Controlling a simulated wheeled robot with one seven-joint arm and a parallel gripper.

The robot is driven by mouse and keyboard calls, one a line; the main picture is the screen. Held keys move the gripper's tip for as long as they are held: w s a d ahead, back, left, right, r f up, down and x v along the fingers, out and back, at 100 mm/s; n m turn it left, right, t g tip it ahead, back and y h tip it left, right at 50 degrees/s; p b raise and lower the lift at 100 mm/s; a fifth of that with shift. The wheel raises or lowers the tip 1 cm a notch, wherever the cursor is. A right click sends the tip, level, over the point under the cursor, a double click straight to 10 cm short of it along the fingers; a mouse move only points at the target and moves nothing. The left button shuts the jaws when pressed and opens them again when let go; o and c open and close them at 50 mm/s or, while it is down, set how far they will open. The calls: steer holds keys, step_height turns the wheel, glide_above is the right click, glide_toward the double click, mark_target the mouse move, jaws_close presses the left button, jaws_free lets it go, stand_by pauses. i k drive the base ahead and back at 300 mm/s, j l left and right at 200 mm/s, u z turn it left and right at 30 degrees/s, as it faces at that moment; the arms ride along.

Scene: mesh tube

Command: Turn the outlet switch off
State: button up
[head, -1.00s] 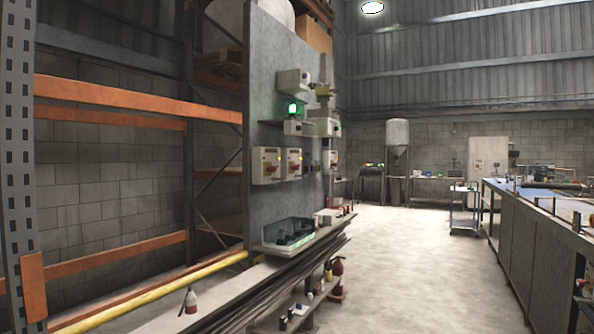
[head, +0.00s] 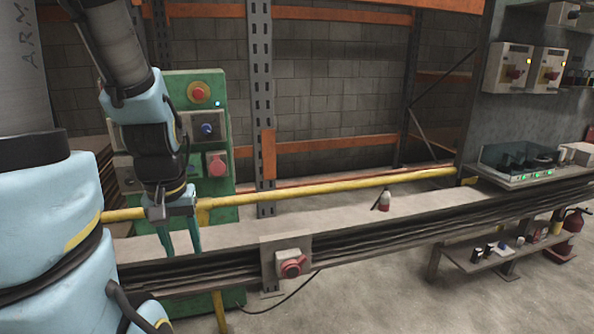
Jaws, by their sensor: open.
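A grey box with a round red front (head: 290,264) is fixed to the front of the long ledge, low in the middle of the head view; it looks like the outlet switch. I cannot read which way its knob is set. My gripper (head: 181,248) hangs pointing down to the left of this box, by the ledge. Its two teal fingers are apart with nothing between them. It is clear of the box.
A green panel (head: 219,125) with a red button, a blue knob and a red socket stands behind my arm. A yellow rail (head: 330,190) runs above the ledge (head: 340,216). Grey boxes (head: 508,67) hang at right.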

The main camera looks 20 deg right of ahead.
mark_target(552, 76)
steer(key=l+u, duration=0.1)
steer(key=l, duration=2.8)
